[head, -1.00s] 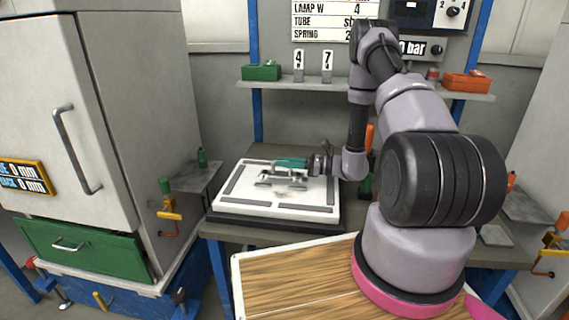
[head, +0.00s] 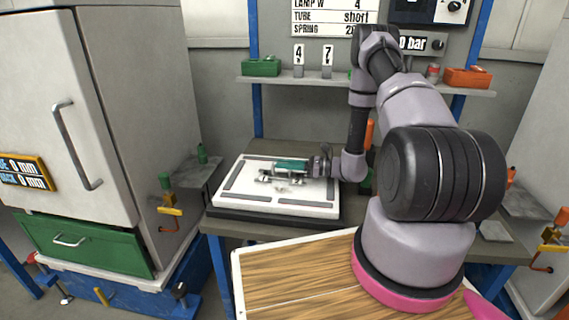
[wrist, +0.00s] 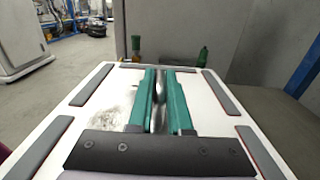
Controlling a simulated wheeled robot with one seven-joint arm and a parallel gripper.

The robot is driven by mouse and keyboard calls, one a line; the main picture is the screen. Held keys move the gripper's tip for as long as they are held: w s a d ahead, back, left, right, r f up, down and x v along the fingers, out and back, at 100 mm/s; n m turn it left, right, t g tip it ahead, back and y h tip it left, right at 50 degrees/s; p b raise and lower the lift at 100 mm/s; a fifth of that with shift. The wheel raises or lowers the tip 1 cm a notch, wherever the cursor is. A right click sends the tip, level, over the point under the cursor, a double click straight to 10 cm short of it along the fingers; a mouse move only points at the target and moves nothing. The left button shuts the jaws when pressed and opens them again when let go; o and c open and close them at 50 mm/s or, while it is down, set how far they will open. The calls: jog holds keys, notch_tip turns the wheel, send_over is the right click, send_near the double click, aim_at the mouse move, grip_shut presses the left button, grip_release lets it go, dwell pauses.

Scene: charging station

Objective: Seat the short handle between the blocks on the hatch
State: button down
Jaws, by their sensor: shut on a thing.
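The hatch (head: 246,190) is a white panel with grey strips along its edges, lying on a dark base on the bench. My gripper (head: 288,164) reaches in from the right, low over the middle of the hatch, with green fingers. In the wrist view my gripper (wrist: 160,75) is shut on a shiny metal handle (wrist: 158,92), held lengthwise between the fingers. Small metal parts (head: 265,180) show just under the fingers in the head view. I cannot tell blocks from handle ends there, nor whether the handle touches the hatch. A grey smudge marks the panel.
A grey cabinet (head: 100,120) with a green drawer (head: 85,245) stands at left. A shelf (head: 350,86) behind holds green and orange bins. Green bottles (wrist: 203,56) stand beyond the hatch. A wooden-topped surface (head: 290,285) is in front.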

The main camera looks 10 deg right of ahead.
jog(key=shift+f, duration=0.2)
jog(key=c, duration=0.8)
grip_release()
jog(key=shift+o, duration=0.2)
jog(key=shift+f, duration=0.1)
notch_tip(320, 180, up, 10)
jog(key=shift+r, duration=0.1)
